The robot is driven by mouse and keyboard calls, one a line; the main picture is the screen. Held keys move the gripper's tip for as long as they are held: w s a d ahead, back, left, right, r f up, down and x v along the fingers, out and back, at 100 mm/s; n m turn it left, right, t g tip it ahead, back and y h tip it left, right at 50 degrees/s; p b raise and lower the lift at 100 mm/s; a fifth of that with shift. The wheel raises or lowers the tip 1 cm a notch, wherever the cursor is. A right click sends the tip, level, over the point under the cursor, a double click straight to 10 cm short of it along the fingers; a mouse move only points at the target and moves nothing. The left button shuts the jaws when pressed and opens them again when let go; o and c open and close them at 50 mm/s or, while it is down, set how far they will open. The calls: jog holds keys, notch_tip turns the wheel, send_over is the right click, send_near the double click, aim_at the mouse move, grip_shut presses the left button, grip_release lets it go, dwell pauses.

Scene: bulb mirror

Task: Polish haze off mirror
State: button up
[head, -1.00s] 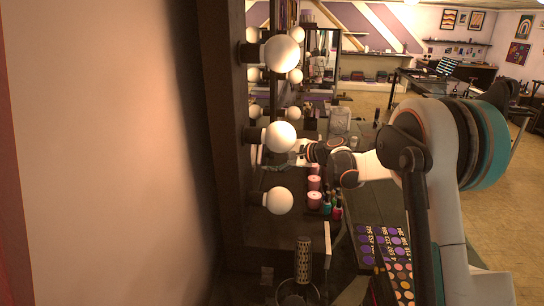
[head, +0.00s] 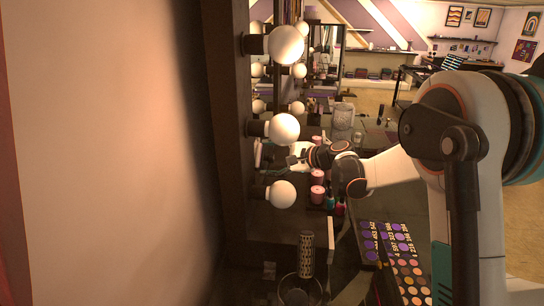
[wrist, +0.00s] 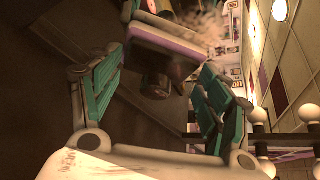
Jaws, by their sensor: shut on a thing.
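My gripper (wrist: 166,46) is shut on a small pad (wrist: 160,36) with a pale top and a purple edge. Its teal fingers stand on both sides of the pad. The mirror (wrist: 135,118) fills the left and middle of the wrist view as a dark reflecting surface. A whitish, patchy haze (wrist: 206,28) shows on it just right of the pad. In the head view the mirror is almost edge-on, and my gripper (head: 294,159) is close to it, behind the bulbs. I cannot tell whether the pad touches the glass.
Round white bulbs (head: 284,129) stick out along the mirror's dark frame (head: 228,150). Pink jars (head: 317,177), nail-polish bottles (head: 340,206), a makeup palette (head: 388,240) and a mesh-patterned cylinder (head: 306,254) crowd the counter below my arm. A clear container (head: 343,115) stands farther back.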

aim_at(263, 164)
jog(key=shift+s+a, duration=0.2)
jog(key=shift+s, duration=0.8)
jog(key=shift+s+a, duration=0.2)
jog(key=shift+s, duration=0.8)
jog(key=shift+r+p, duration=0.7)
jog(key=shift+r, duration=0.9)
jog(key=c, duration=0.4)
jog(key=shift+w, duration=0.15)
jog(key=w, duration=0.3)
jog(key=w+d, duration=0.1)
jog(key=w, duration=0.2)
jog(key=w+d+b, duration=0.1)
jog(key=w, duration=0.3)
jog(key=shift+w+d+f, duration=0.1)
jog(key=shift+s+a, duration=0.25)
jog(key=shift+s, duration=0.7)
jog(key=shift+s+a, duration=0.2)
jog(key=shift+s, duration=0.75)
